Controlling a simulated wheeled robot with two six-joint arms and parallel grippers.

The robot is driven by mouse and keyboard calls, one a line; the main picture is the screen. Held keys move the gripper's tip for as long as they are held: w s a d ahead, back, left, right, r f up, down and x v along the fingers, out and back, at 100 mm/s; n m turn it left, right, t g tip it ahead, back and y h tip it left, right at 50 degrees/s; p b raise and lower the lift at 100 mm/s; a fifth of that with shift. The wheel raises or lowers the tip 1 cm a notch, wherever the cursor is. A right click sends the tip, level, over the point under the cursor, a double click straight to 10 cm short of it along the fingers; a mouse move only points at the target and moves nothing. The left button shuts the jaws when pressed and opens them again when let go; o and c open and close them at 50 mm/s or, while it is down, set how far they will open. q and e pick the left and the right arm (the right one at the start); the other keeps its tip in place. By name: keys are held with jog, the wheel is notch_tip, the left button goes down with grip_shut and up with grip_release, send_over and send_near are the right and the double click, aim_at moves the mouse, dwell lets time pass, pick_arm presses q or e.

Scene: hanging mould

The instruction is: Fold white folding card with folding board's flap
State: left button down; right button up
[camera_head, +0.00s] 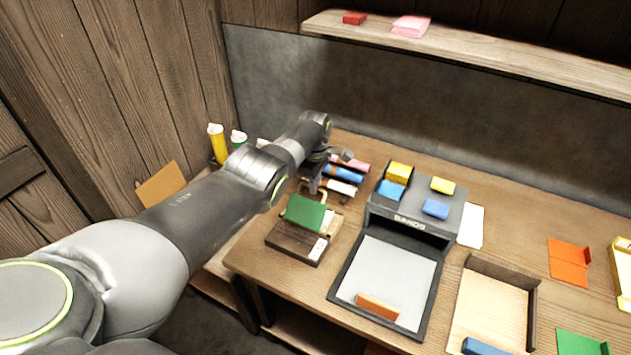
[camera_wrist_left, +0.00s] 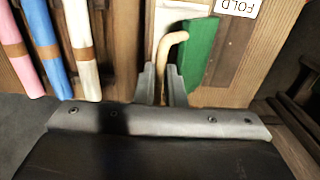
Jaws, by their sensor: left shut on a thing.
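The wooden folding board (camera_head: 292,244) sits at the table's left front, with a FOLD label (camera_wrist_left: 237,6) on it. Its green flap (camera_head: 304,212) stands raised and tilted; it also shows in the left wrist view (camera_wrist_left: 199,50). A tan curved handle (camera_wrist_left: 169,50) is beside the flap. My left gripper (camera_wrist_left: 162,88) is shut on this handle; it also shows in the head view (camera_head: 313,186). A whitish surface (camera_wrist_left: 178,14) shows behind the handle, perhaps the white folding card; I cannot tell whether it is creased. My right gripper is not in view.
Pink, blue and white rolls (camera_head: 341,187) lie just behind the board. A dark station (camera_head: 418,212) with a grey pad (camera_head: 392,278) stands to the right. A wooden tray (camera_head: 488,305) and orange folded card (camera_head: 569,262) are farther right. Bottles (camera_head: 217,143) stand at the left.

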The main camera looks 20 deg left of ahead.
pick_arm(q)
jog(key=shift+w+r, duration=0.15)
jog(key=shift+r, duration=0.05)
jog(key=c, duration=1.5)
grip_release()
jog(key=shift+f, duration=0.1)
jog(key=shift+r+p, duration=0.35)
notch_tip(320, 180, up, 5)
jog(key=p, duration=0.3)
notch_tip(320, 180, up, 12)
jog(key=shift+f+b, duration=0.1)
jog(key=shift+b, duration=0.7)
